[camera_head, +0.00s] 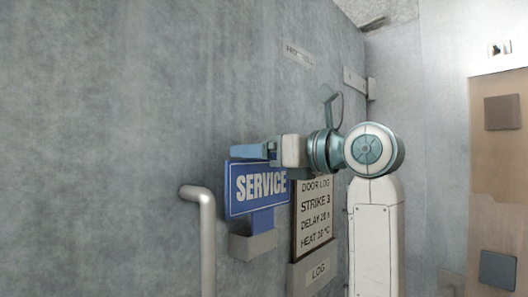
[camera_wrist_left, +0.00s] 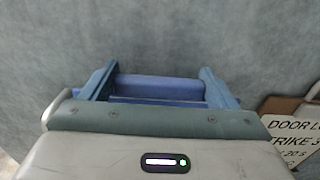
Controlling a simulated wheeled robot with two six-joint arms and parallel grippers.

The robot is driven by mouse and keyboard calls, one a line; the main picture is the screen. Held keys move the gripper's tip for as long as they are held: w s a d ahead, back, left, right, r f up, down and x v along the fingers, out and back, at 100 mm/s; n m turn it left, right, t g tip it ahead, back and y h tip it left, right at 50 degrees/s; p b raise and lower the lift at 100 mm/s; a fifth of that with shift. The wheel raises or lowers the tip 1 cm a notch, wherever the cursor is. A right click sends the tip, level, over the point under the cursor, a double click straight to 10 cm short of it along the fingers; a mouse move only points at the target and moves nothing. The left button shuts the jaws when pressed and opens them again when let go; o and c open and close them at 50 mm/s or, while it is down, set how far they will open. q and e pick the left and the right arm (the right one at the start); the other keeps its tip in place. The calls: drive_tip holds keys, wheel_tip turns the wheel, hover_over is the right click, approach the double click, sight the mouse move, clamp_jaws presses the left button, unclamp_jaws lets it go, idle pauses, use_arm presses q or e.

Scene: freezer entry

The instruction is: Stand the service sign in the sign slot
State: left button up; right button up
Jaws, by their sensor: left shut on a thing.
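The blue service sign (camera_head: 258,190) with white lettering is upright near the grey wall in the head view. Its narrower blue stem (camera_head: 262,221) runs down to the grey sign slot (camera_head: 254,244), and its lower end is hidden by the slot's front. I cannot tell how deep it sits. My left gripper (camera_head: 255,151) is at the sign's top edge, shut on it. In the left wrist view the sign's blue top (camera_wrist_left: 160,89) lies between the fingers of the left gripper (camera_wrist_left: 160,84). My right gripper is not in view.
A door log board (camera_head: 315,215) stands in a grey holder marked LOG (camera_head: 318,271), close right of the sign. A grey pipe handle (camera_head: 206,235) rises just left of the slot. A tan panel (camera_head: 497,150) is at far right. The wall above is mostly clear.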

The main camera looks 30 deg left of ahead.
use_arm(q)
drive_tip(key=shift+r, duration=0.15)
drive_tip(key=shift+r+p, duration=1.55)
drive_tip(key=shift+r, duration=0.35)
drive_tip(key=shift+f, duration=0.1)
